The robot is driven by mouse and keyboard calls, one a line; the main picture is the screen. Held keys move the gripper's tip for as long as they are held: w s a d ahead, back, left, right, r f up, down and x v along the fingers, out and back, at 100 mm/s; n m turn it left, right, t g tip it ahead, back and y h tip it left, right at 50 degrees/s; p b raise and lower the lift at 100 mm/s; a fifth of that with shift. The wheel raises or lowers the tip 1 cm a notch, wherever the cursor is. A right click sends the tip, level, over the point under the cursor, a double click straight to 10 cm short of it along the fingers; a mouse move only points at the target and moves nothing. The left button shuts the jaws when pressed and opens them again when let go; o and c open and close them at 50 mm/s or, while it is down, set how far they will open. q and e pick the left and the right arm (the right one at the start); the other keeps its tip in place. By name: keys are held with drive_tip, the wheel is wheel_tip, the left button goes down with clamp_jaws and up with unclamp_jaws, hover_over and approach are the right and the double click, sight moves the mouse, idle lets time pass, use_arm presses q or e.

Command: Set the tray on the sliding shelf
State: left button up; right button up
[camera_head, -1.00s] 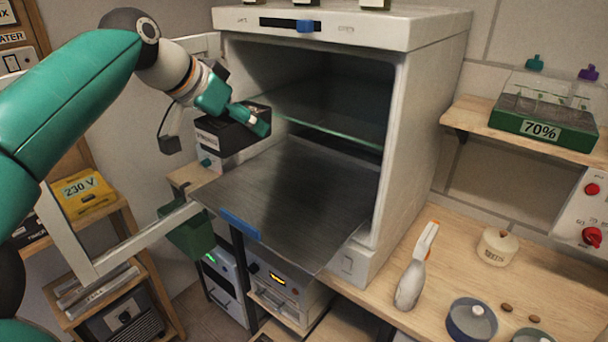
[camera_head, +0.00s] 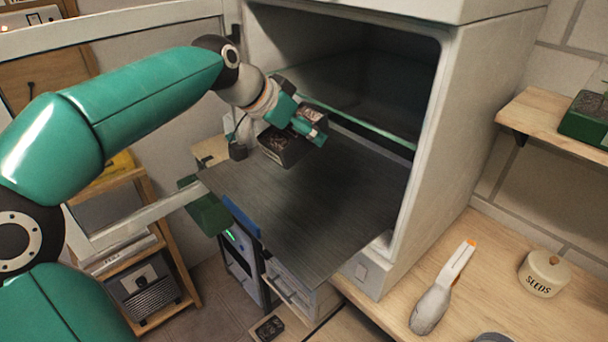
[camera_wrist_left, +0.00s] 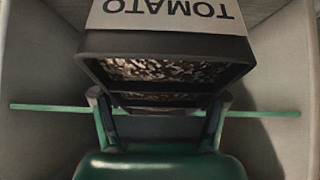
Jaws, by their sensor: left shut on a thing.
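The tray (camera_head: 279,153) is small and dark with soil in it. It also shows in the left wrist view (camera_wrist_left: 165,48) with a label reading TOMATO, upside down. My left gripper (camera_head: 309,131) is shut on the tray; its two fingers (camera_wrist_left: 158,118) reach the tray's near side. The sliding shelf (camera_head: 320,215) is a flat dark metal plate, pulled far out of the cabinet, with a blue tab on its front edge. The tray is over the shelf's back left part, near the opening; I cannot tell whether it touches. My right gripper is not in view.
The white cabinet (camera_head: 450,150) stands open, with a green-edged glass shelf (camera_head: 375,131) inside, above the sliding shelf. The open door frame (camera_head: 140,222) is at left. Most of the sliding shelf is bare.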

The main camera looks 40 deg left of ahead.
use_arm(q)
wheel_tip(320, 180, down, 6)
drive_tip(key=shift+w+r, duration=0.15)
drive_tip(key=shift+r, duration=0.05)
drive_tip(key=shift+f, duration=0.5)
wheel_tip(320, 180, down, 3)
drive_tip(key=shift+f+b, duration=0.1)
drive_tip(key=shift+b, duration=0.2)
drive_tip(key=shift+s+d+f, duration=0.1)
drive_tip(key=shift+s+f, duration=0.1)
drive_tip(key=shift+f, duration=0.1)
drive_tip(key=o, duration=1.5)
drive_tip(key=shift+f, duration=0.1)
drive_tip(key=shift+o, duration=1.2)
drive_tip(key=shift+w, duration=0.15)
drive_tip(key=shift+r, duration=0.25)
